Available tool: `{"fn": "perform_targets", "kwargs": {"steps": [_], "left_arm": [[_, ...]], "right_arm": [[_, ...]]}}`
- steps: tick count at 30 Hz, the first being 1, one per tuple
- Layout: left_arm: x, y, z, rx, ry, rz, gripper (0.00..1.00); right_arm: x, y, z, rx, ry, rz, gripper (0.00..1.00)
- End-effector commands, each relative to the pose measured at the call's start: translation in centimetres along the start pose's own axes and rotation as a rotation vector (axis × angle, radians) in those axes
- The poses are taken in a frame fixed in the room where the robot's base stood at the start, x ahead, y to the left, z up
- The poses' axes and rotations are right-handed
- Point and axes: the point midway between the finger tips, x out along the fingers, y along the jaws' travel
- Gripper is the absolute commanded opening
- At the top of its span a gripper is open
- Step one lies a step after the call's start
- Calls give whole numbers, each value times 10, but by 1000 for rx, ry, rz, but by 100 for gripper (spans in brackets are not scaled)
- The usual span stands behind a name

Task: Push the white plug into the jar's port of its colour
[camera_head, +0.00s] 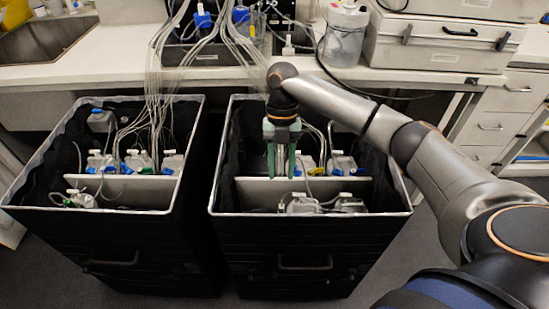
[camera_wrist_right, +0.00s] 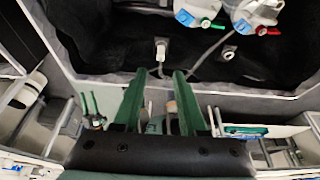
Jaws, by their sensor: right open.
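My right gripper (camera_head: 281,176) points down into the right black bin, close to the pale divider. In the wrist view its two green fingers (camera_wrist_right: 159,74) stand apart with a gap between them. A small whitish plug (camera_wrist_right: 162,50) with a grey cable lies on black lining beyond the fingertips, apart from them. In the head view, jars (camera_head: 302,204) stand in the near compartment. A white port on a jar cannot be made out. My left gripper is not seen.
The right bin's rim (camera_head: 310,213) surrounds the gripper, and its divider (camera_head: 245,190) splits it. A second black bin (camera_head: 110,213) with several jars stands at left. Thin tubes (camera_head: 165,75) hang from the bench (camera_head: 90,72) into both bins.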

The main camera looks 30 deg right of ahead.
Motion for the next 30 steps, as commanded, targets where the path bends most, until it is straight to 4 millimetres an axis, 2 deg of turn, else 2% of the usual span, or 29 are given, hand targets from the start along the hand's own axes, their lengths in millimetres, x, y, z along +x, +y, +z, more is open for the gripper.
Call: {"fn": "perform_targets", "kwargs": {"steps": [4, 8, 12, 15, 18, 22, 30], "left_arm": [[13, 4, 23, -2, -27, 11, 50], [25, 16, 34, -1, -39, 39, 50], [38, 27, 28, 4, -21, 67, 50], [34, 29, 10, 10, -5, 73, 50], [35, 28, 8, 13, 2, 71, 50], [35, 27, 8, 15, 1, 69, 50], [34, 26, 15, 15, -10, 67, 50]], "right_arm": [[25, -1, 3, 0, 0, -3, 41], [48, -1, 3, 0, 0, -3, 41], [67, -1, 2, -1, 0, -2, 41], [78, -1, -1, 1, 4, -3, 41], [89, 0, 0, 1, 3, -2, 41], [96, 0, 0, 1, 1, 0, 41], [97, 0, 0, 1, 0, 0, 41]]}}
